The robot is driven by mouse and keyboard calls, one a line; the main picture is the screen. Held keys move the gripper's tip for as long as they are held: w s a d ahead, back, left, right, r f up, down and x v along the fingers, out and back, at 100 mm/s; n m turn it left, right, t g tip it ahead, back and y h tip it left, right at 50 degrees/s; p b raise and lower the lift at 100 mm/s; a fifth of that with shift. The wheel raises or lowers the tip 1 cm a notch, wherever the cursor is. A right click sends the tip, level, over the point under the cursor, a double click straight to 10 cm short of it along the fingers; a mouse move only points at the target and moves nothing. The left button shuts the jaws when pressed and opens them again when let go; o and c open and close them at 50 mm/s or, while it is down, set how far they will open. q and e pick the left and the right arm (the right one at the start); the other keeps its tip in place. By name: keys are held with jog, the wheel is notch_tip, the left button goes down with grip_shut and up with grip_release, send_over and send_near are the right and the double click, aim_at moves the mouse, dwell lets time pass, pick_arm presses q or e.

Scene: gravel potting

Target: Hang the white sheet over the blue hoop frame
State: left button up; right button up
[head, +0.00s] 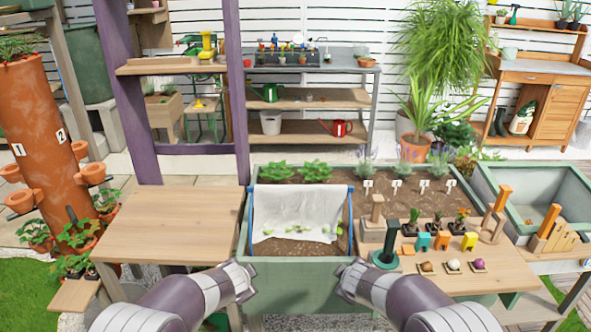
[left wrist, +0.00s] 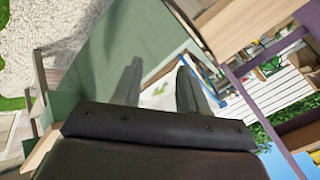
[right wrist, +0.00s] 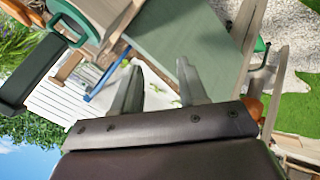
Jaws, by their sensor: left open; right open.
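The white sheet (head: 297,207) hangs across the back of the planter's left section in the head view, its lower edge near small seedlings on the soil. The blue hoop frame (head: 351,208) shows at the sheet's sides; its top is mostly covered by the sheet. The sheet is partly seen in the left wrist view (left wrist: 160,95), near the blue frame (left wrist: 203,72). My left gripper (left wrist: 160,84) is open and empty in front of the planter's left. My right gripper (right wrist: 157,84) is open and empty in front, further right. Neither touches the sheet.
The green planter (head: 295,271) stands between my grippers. A bare wooden table (head: 170,222) is at the left. At the right, a wooden board (head: 480,281) holds small pots, coloured blocks and a dark green handled tool (head: 384,257).

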pick_arm(q)
jog(key=s+a+r+n+g+p, duration=0.2)
jog(key=s+r, duration=0.5)
jog(key=s, duration=0.6)
jog(key=s+a+r+n+g+p, duration=0.3)
jog(key=s+r+n+g+p, duration=0.2)
jog(key=s, duration=0.7)
notch_tip(320, 180, up, 2)
jog(key=n+p, duration=0.2)
jog(key=n, duration=0.1)
jog(key=shift+s+r+n, duration=0.2)
jog(key=shift+s+n, duration=0.1)
jog(key=shift+s, duration=0.1)
pick_arm(e)
jog(key=s+d+r+m+g, duration=0.2)
jog(key=s+r+m, duration=0.3)
jog(key=s, duration=0.8)
jog(key=s+d+r+m+g, duration=0.3)
jog(key=s+r+m+g, duration=0.2)
jog(key=s+r, duration=0.4)
jog(key=s, duration=0.3)
jog(key=shift+s+r+m, duration=0.2)
jog(key=shift+s+m, duration=0.1)
jog(key=shift+s, duration=0.1)
pick_arm(q)
jog(key=shift+s+a, duration=0.1)
pick_arm(e)
jog(key=shift+s+d, duration=0.1)
